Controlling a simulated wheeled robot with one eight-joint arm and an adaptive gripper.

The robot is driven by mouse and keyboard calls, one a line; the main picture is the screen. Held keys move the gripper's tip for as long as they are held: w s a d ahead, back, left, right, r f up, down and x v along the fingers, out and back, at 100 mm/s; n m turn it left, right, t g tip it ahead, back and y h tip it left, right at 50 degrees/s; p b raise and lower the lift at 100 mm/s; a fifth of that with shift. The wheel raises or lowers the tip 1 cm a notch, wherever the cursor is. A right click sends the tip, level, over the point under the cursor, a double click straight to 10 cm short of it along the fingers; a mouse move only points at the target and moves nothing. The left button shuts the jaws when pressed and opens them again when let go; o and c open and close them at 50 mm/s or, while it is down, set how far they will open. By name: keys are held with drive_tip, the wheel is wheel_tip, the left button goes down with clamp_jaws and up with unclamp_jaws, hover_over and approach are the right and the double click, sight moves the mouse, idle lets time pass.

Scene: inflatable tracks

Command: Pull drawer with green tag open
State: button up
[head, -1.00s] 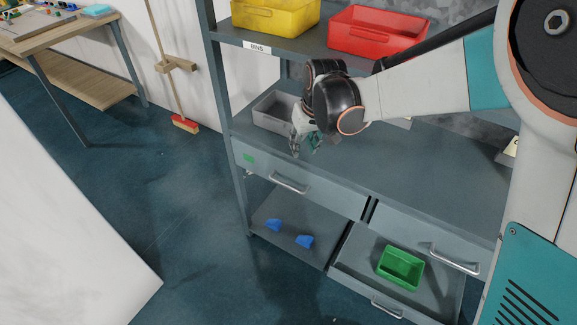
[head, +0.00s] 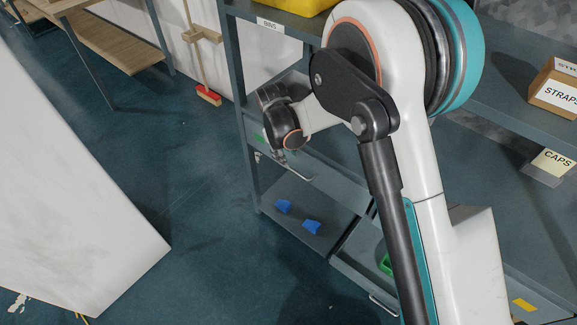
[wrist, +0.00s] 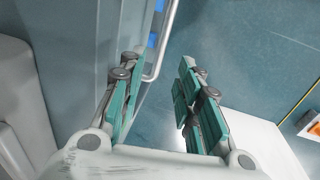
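The drawer with the green tag (head: 263,138) is the upper left drawer front (head: 340,186) of the grey shelf unit in the head view. It looks shut. Its metal bar handle (head: 298,176) is partly covered by my gripper (head: 281,158). In the wrist view my gripper (wrist: 155,98) is open and empty, with teal pads on both fingers. The handle (wrist: 165,40) shows beyond the fingertips, closer to the left finger; I cannot tell whether it touches. The tag is partly hidden by my wrist.
Blue pieces (head: 312,227) lie on the lower shelf below the drawer. A green bin (head: 385,264) sits in the lower right drawer, mostly behind my arm. A white panel (head: 75,190) stands at left. The floor (head: 215,215) between is clear.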

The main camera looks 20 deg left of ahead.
drive_tip(key=f, duration=0.2)
drive_tip(key=f+b, duration=0.1)
drive_tip(key=f, duration=0.1)
drive_tip(key=w+f+b, duration=0.1)
drive_tip(key=f, duration=0.1)
drive_tip(key=shift+w+d+f, duration=0.1)
drive_tip(key=shift+d+f, duration=0.15)
drive_tip(key=shift+f, duration=0.15)
drive_tip(key=shift+c, duration=0.5)
clamp_jaws()
